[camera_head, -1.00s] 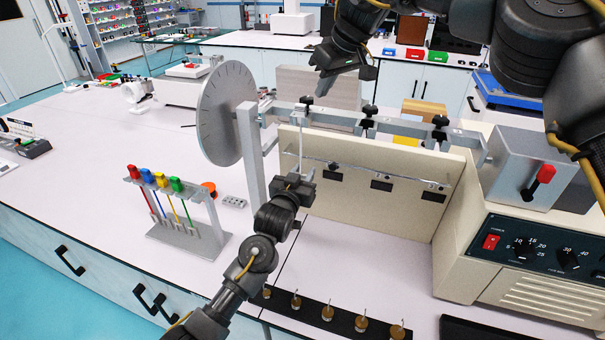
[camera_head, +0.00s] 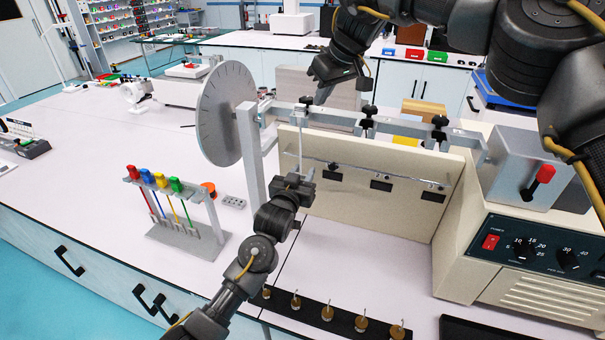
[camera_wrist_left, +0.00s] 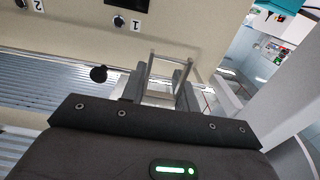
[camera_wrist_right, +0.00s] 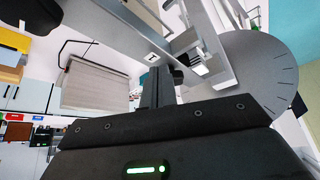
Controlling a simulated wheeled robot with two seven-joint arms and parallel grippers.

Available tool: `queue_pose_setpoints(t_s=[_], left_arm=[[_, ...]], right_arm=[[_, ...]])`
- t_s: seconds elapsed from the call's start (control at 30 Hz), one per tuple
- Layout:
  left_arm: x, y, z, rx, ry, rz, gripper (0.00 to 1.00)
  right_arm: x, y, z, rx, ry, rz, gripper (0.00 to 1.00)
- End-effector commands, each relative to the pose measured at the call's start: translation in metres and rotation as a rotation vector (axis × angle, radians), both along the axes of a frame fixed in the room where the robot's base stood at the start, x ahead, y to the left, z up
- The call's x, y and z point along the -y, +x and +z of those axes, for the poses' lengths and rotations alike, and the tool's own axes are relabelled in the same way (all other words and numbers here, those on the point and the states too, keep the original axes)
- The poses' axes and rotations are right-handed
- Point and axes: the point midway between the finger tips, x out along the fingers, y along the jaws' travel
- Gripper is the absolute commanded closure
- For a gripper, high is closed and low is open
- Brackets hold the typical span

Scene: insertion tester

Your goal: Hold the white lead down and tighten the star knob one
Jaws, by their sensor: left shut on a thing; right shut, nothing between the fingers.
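The white lead (camera_head: 300,150) hangs almost upright from the metal crossbar at the tester's left end. My left gripper (camera_head: 297,181) is shut on its lower part, in front of the beige panel (camera_head: 365,205); the left wrist view shows the fingers (camera_wrist_left: 157,90) around a pale part. Black star knob one (camera_head: 306,100) sits on the bar's left end, above the lead. My right gripper (camera_head: 320,99) is shut and empty, pointing down just right of this knob; whether they touch is unclear. Its fingers (camera_wrist_right: 158,86) also show in the right wrist view.
Two more star knobs (camera_head: 369,110) (camera_head: 440,119) stand along the bar to the right. A graduated disc (camera_head: 226,112) and upright post (camera_head: 250,155) stand left. A rack (camera_head: 192,232) of coloured-handled tools and a black strip (camera_head: 345,322) of brass weights lie nearer.

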Motion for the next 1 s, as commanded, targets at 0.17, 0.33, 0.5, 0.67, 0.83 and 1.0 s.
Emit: queue_pose_setpoints(t_s=[0.17, 0.33, 0.5, 0.67, 0.83, 1.0], left_arm=[[0.000, 0.000, -0.002, -0.003, 0.001, 0.001, 0.91], [0.000, 0.000, -0.001, -0.003, 0.001, 0.000, 0.91], [0.000, 0.000, -0.001, -0.002, 0.002, 0.000, 0.91], [0.000, 0.000, -0.001, -0.002, 0.001, 0.000, 0.91], [0.000, 0.000, -0.001, -0.002, 0.001, 0.000, 0.91], [0.000, 0.000, -0.001, -0.002, 0.001, 0.001, 0.91]], right_arm=[[-0.002, 0.001, 0.000, 0.000, 0.000, 0.000, 1.00], [-0.004, 0.001, 0.000, 0.000, 0.000, 0.001, 1.00], [-0.005, 0.001, 0.000, -0.001, 0.001, 0.002, 1.00], [-0.006, -0.002, 0.000, -0.001, 0.003, 0.001, 1.00], [-0.009, -0.006, 0.000, 0.000, 0.003, 0.001, 1.00], [-0.013, -0.010, -0.001, -0.002, 0.002, 0.001, 1.00]])
